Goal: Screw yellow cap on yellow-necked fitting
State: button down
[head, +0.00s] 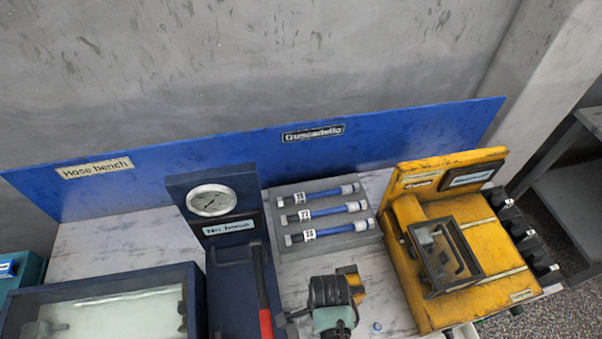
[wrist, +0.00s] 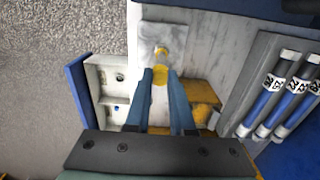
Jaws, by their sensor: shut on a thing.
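In the wrist view my gripper (wrist: 161,76) has its two blue fingers closed on a small yellow cap (wrist: 159,77). Just beyond the fingertips is a pale fitting with a yellow neck (wrist: 162,51), in front of a light grey plate. The cap lines up with the fitting in this view; I cannot tell whether they touch or whether the thread is engaged. In the head view my dark wrist hides the fingertips, cap and fitting.
A pale tray with round recesses (wrist: 112,85) lies left of the fingers. Blue hoses (head: 321,211) lie in a grey rack. A navy gauge stand (head: 228,225) with a red-handled lever (head: 265,322) stands left of my arm, a yellow machine (head: 480,250) right. A small blue piece (head: 377,326) lies between.

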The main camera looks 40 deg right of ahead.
jog(key=shift+w+f, duration=0.15)
jog(key=shift+w, duration=0.2)
jog(key=shift+s+f+b, duration=0.3)
jog(key=shift+f+b, duration=0.6)
jog(key=shift+b, duration=0.3)
notch_tip(320, 180, down, 3)
jog(key=b, duration=0.3)
jog(key=shift+f, duration=0.1)
jog(key=shift+w+p, duration=0.1)
jog(key=shift+p, duration=0.25)
jog(key=shift+a+f, duration=0.1)
jog(key=shift+f, duration=0.2)
jog(key=m+p, duration=0.1)
jog(key=m, duration=0.1)
jog(key=shift+m, duration=0.3)
jog(key=m, duration=0.3)
jog(key=shift+f, duration=0.15)
